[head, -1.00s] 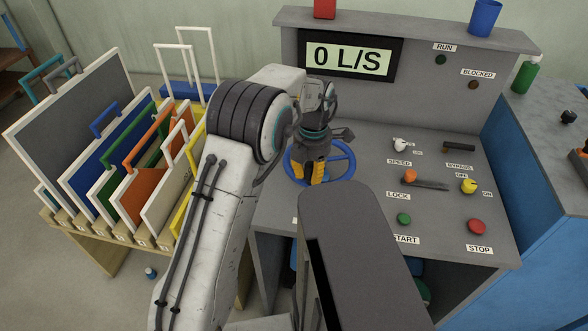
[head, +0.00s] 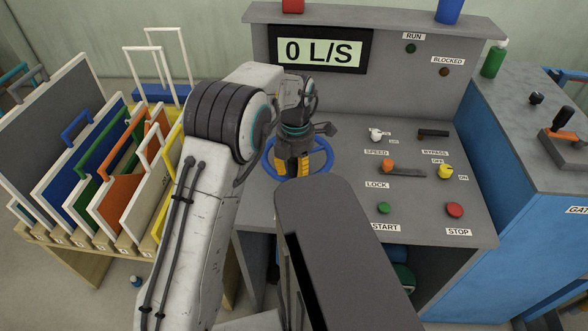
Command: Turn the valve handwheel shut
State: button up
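The blue valve handwheel (head: 329,156) lies on the sloping grey console, left of its knobs and buttons. My gripper (head: 293,170) points down over the middle of the wheel, with its yellow and dark fingers within the rim's outline in the picture. The gripper body hides the hub and part of the rim. I cannot tell whether the fingers touch the wheel or how far apart they are. The display (head: 319,53) above the console reads 0 L/S.
Right of the wheel are the speed knob (head: 376,134), the orange lock lever (head: 387,165), the green start button (head: 383,208) and the red stop button (head: 454,209). A rack of framed panels (head: 104,180) stands left. A blue cabinet (head: 520,185) stands right.

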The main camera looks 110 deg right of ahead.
jog(key=o, duration=0.3)
jog(key=shift+r, duration=6.05)
